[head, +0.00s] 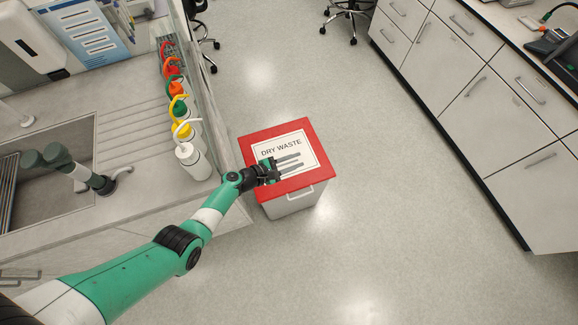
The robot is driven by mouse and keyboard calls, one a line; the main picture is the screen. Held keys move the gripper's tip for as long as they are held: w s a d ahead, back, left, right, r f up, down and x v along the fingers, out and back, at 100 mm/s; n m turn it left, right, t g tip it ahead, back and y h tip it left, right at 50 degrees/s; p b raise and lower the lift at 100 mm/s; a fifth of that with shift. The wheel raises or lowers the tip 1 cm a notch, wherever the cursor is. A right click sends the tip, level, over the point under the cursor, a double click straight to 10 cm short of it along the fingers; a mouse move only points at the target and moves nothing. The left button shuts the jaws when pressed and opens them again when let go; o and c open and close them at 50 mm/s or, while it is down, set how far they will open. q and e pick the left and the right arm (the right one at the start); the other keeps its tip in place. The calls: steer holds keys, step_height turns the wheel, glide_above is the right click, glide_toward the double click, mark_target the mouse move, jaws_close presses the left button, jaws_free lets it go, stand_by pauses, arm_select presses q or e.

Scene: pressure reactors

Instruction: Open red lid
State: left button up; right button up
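The red lid (305,183) lies flat and closed on a white bin (292,203) on the floor. The lid has a white label reading "DRY WASTE" (281,146). A pale handle shows on the bin's front side, below the lid's front edge. My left gripper (301,161) is over the lid's label, with its grey fingers apart and nothing between them. Its fingers point right and cover part of the label. I cannot tell whether they touch the lid. My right gripper is not in view.
A counter with a sink (85,125) is at left. Several wash bottles with coloured caps stand along its edge, the nearest white (192,160), close to the bin. White cabinets (470,95) line the right. The floor (400,230) between is clear.

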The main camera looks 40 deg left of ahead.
arm_select(q)
steer(key=s+d+r+p, duration=0.3)
steer(key=s, duration=0.4)
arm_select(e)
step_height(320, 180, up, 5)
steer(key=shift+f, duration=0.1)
arm_select(q)
steer(key=shift+d, duration=0.15)
